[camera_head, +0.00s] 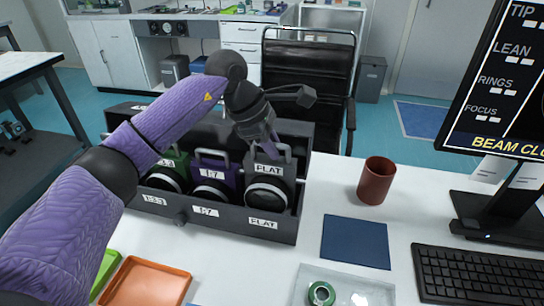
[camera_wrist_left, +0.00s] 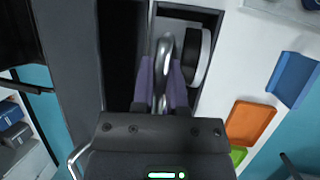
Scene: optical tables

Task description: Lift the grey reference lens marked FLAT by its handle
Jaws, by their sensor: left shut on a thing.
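The grey reference lens marked FLAT (camera_head: 268,171) stands upright in the right compartment of a dark rack (camera_head: 230,222). Its round glass faces the front, above the rack's own FLAT label. My left gripper (camera_head: 272,147) comes down from above and is shut on the lens's metal handle. In the left wrist view the purple fingers (camera_wrist_left: 162,88) lie on both sides of the silver handle (camera_wrist_left: 165,48), with the lens (camera_wrist_left: 203,58) beside them. The handle is partly hidden by the fingers. My right gripper is not in view.
A purple lens (camera_head: 211,177) and a green lens (camera_head: 165,174) stand in the neighbouring compartments. A red-brown cup (camera_head: 376,181), a blue mat (camera_head: 356,242), a keyboard (camera_head: 478,273) and a monitor (camera_head: 510,80) are to the right. An orange tray (camera_head: 150,284) lies in front.

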